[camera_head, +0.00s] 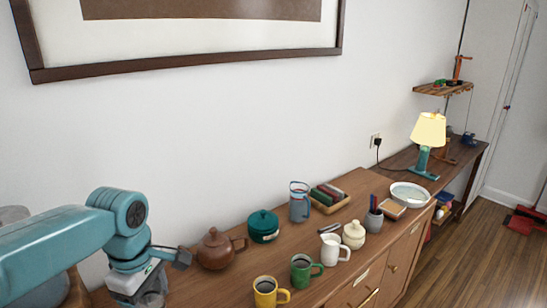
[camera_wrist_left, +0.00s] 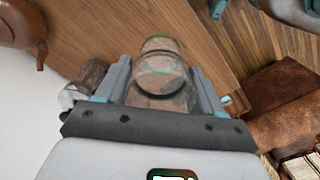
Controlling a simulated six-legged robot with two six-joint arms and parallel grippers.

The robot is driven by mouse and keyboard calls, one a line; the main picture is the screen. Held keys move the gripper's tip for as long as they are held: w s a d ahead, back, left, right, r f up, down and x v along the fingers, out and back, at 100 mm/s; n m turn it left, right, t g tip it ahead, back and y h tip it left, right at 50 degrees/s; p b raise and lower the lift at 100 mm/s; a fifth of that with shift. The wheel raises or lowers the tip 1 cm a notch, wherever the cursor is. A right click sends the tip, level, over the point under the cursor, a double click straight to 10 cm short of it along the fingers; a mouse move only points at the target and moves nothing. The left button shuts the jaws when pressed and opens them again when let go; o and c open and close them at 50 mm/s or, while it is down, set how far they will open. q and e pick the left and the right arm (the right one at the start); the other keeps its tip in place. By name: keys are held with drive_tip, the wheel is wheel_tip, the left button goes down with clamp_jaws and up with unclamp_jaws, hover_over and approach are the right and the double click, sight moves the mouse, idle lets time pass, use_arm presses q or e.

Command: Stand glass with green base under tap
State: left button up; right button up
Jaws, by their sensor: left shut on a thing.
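My left gripper (camera_head: 150,286) is at the lower left of the head view, over the near left end of the sideboard. In the left wrist view, its two fingers (camera_wrist_left: 162,84) are shut on a clear glass (camera_wrist_left: 160,62) with a faint greenish tint at its rim. The wood top shows behind the glass. I cannot tell whether the glass touches the top, and a green base is not clear. I cannot pick out a tap with certainty; a brown rounded thing with a pale metallic part (camera_wrist_left: 88,80) lies beside the left finger. My right gripper is not in view.
A brown teapot (camera_head: 215,250), teal lidded pot (camera_head: 263,226), yellow mug (camera_head: 268,292), green mug (camera_head: 302,272), white jug (camera_head: 333,248) and glass jug (camera_head: 299,203) stand on the sideboard (camera_head: 230,284) to the right. A grey rounded thing is partly hidden behind my left arm.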

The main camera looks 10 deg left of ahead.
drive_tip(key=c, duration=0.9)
use_arm(q)
drive_tip(key=w+d+f+m, duration=0.3)
drive_tip(key=d+f+m, duration=0.3)
drive_tip(key=m, duration=0.3)
drive_tip(key=w+d+f+m, duration=0.3)
drive_tip(key=d+f+m, duration=0.3)
drive_tip(key=f+m, duration=0.2)
drive_tip(key=shift+w+d+f+m, duration=0.15)
drive_tip(key=shift+f+m, duration=0.1)
drive_tip(key=shift+m, duration=0.15)
